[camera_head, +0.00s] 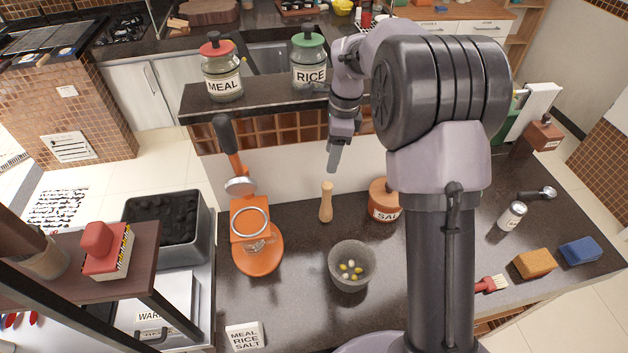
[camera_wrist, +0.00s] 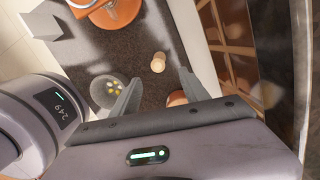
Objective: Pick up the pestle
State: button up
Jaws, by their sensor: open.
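The pestle (camera_head: 326,202) is light wood and stands upright on the dark counter, behind the grey mortar (camera_head: 340,277). In the wrist view the pestle (camera_wrist: 158,62) is seen from above, beyond and between the fingers. The mortar holds several small yellow and white pieces and also shows in the wrist view (camera_wrist: 97,92). My gripper (camera_head: 333,160) is above the pestle, apart from it. In the wrist view my gripper (camera_wrist: 158,88) has its two fingers spread with nothing between them.
An orange press (camera_head: 258,262) stands left of the pestle, and a salt jar (camera_head: 382,208) stands close on its right. A raised ledge (camera_head: 270,103) with meal and rice jars runs behind. A sponge (camera_head: 534,263) and a red brush (camera_head: 491,284) lie at right.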

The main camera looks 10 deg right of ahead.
aim_at(326, 192)
jog(key=f+b, duration=0.1)
jog(key=f, duration=0.3)
jog(key=a+f, duration=0.1)
jog(key=f, duration=0.4)
jog(key=f+b, duration=0.1)
jog(key=f, duration=0.4)
jog(key=shift+s+a+f+b, duration=0.1)
jog(key=shift+a+f+b, duration=0.1)
jog(key=shift+b, duration=0.15)
jog(key=shift+s+r, duration=0.1)
jog(key=shift+c, duration=0.2)
grip_shut()
